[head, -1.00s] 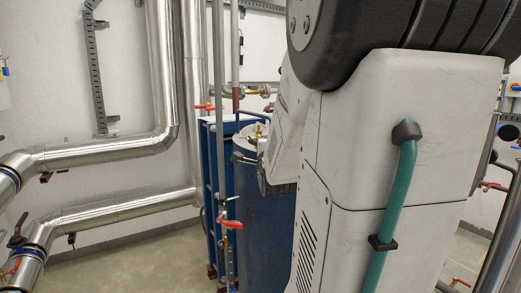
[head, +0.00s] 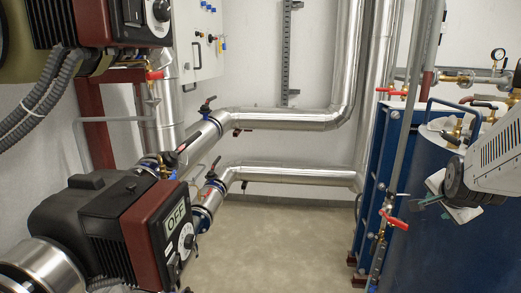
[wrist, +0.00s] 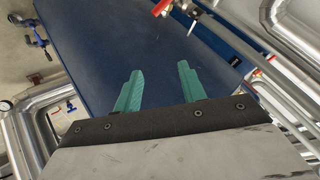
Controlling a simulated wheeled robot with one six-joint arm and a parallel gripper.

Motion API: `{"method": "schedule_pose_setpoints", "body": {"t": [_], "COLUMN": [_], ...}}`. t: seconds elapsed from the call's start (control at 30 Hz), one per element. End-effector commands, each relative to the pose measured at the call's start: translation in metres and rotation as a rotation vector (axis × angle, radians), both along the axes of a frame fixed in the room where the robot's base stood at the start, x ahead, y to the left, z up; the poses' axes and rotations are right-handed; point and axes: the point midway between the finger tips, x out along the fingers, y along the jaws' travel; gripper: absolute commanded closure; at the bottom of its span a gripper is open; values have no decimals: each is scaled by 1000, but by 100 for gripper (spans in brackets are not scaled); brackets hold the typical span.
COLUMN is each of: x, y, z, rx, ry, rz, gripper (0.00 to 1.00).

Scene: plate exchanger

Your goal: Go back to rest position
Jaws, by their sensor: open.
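My gripper (wrist: 160,82) shows in the wrist view with its two green fingers apart and nothing between them. Behind the fingers is the blue surface of a tank (wrist: 100,40). In the head view my gripper (head: 425,204) is at the right, in front of the blue tank (head: 445,240) and to the right of a red-handled valve (head: 393,219). Its fingers look small there, and a gap to the tank cannot be judged. Most of my arm is cut off by the right edge.
A pump with a display reading OFF (head: 178,218) stands at the lower left, with another red-fronted unit (head: 158,12) above. Silver pipes (head: 290,118) run along the back wall. A grey vertical pipe (head: 405,130) stands before the blue frame. The floor (head: 275,240) in the middle is clear.

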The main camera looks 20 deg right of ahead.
Motion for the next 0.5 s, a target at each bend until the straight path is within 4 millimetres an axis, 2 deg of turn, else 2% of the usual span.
{"method": "schedule_pose_setpoints", "body": {"t": [0.03,0.17,0.3,0.4,0.5], "x": [-4,-26,-66,-102,-127], "y": [25,98,181,233,267], "z": [-5,-15,-11,-1,10], "rx": [6,35,58,53,26], "ry": [112,406,670,807,868], "rz": [97,411,811,1091,1272], "gripper": [59,59,59,59,59]}}
